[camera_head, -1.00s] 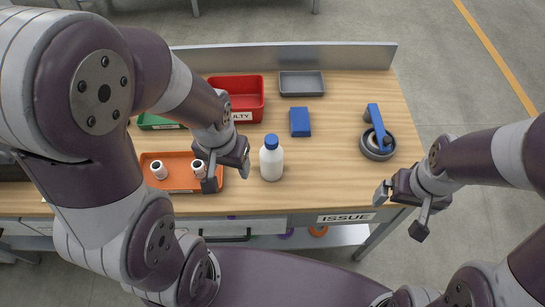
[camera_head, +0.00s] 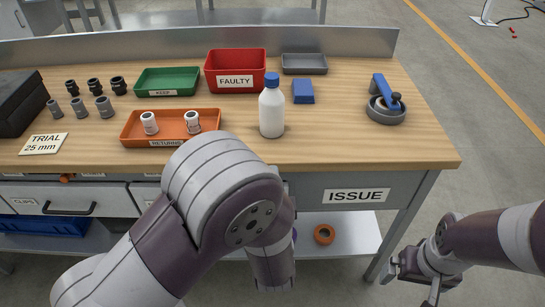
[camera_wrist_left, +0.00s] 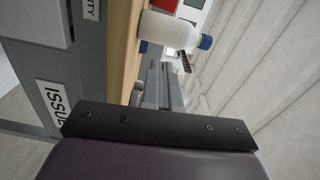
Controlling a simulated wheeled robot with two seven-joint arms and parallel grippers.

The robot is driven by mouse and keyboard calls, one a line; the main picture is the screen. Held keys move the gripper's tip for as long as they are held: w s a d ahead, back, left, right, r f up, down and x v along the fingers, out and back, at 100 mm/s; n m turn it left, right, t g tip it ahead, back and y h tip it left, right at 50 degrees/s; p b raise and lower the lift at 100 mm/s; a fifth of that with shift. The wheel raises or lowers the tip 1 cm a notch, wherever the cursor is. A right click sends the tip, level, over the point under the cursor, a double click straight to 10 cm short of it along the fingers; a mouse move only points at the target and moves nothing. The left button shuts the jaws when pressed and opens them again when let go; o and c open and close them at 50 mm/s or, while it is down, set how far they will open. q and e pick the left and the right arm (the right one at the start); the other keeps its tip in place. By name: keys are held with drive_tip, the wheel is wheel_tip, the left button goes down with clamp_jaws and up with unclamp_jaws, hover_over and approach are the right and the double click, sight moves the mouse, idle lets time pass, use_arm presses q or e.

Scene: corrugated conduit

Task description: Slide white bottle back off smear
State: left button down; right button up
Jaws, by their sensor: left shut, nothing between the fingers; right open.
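The white bottle (camera_head: 271,113) with a blue cap stands upright near the table's front edge, right of the orange tray. It lies sideways in the left wrist view (camera_wrist_left: 170,30) because that camera is turned. No smear can be made out; the bottle may cover it. My left gripper (camera_wrist_left: 162,80) is shut and empty in the left wrist view, with the bottle beyond its tips, apparently apart. In the head view my left arm hides it. My right gripper (camera_head: 410,282) is open and empty, off the table's front right corner.
The orange tray (camera_head: 126,134) holds two white fittings. Behind stand a green tray (camera_head: 137,80), a red FAULTY bin (camera_head: 237,83) and a grey tray (camera_head: 304,71). A blue block (camera_head: 303,92) is close behind the bottle. A blue-handled round tool (camera_head: 387,103) is at right.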

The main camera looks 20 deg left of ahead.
sight(271, 124)
use_arm(q)
drive_tip(key=shift+m, duration=0.4)
drive_tip(key=b+x, duration=0.1)
drive_tip(key=x, duration=1.3)
drive_tip(key=shift+w+r, duration=0.1)
drive_tip(key=shift+w, duration=0.25)
use_arm(e)
drive_tip(key=shift+w+a+f, duration=0.1)
drive_tip(key=shift+w+f, duration=0.2)
drive_tip(key=shift+f, duration=0.5)
use_arm(q)
drive_tip(key=shift+w+a, duration=0.1)
drive_tip(key=x, duration=1.2)
drive_tip(key=shift+w+a+r, duration=0.1)
drive_tip(key=shift+w, duration=0.25)
use_arm(e)
drive_tip(key=shift+r, duration=0.35)
use_arm(q)
drive_tip(key=shift+s, duration=0.15)
use_arm(e)
drive_tip(key=shift+s, duration=0.1)
